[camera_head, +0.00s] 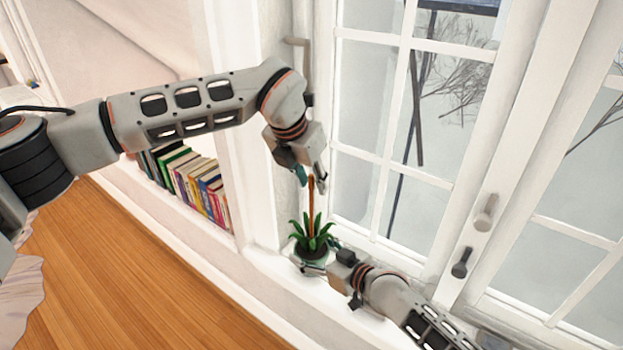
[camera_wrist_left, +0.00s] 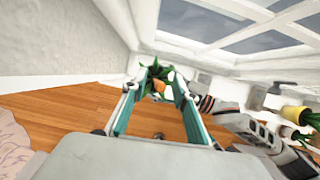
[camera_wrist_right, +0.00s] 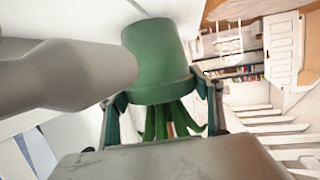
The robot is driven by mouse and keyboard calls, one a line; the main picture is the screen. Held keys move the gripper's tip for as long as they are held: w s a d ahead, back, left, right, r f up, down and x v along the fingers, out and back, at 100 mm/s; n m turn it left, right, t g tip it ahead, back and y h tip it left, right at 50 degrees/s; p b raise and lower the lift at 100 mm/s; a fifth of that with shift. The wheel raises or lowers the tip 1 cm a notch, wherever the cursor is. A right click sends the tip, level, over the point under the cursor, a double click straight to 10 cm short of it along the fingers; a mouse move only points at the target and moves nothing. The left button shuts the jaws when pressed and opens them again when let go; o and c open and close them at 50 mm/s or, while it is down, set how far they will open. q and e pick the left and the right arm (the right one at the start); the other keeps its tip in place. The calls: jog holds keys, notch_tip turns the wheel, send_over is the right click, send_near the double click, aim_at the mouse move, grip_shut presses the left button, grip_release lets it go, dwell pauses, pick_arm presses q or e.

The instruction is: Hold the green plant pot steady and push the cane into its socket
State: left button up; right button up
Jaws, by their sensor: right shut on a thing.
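The green plant pot (camera_wrist_right: 158,55) fills the middle of the right wrist view, with its leaves pointing down in that picture. In the head view the plant (camera_head: 316,240) stands on the white sill. My right gripper (camera_head: 328,264) is shut on the pot from the right. The brown cane (camera_head: 311,205) rises nearly upright from among the leaves. Its lower end is hidden by them. My left gripper (camera_head: 309,176) is just above the cane's top. In the left wrist view its teal fingers (camera_wrist_left: 157,86) are apart, with the orange-brown cane (camera_wrist_left: 159,86) seen between them.
The window (camera_head: 420,130) with its handles (camera_head: 462,262) stands close behind the plant and right arm. Books (camera_head: 187,180) fill a low shelf at left. The wooden floor (camera_head: 130,270) is open.

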pick_arm(q)
jog(key=shift+r, duration=0.1)
jog(key=v, duration=1.2)
dwell(0.4)
pick_arm(e)
jog(key=o, duration=1.8)
jog(key=shift+c, duration=0.2)
jog(key=v, duration=1.2)
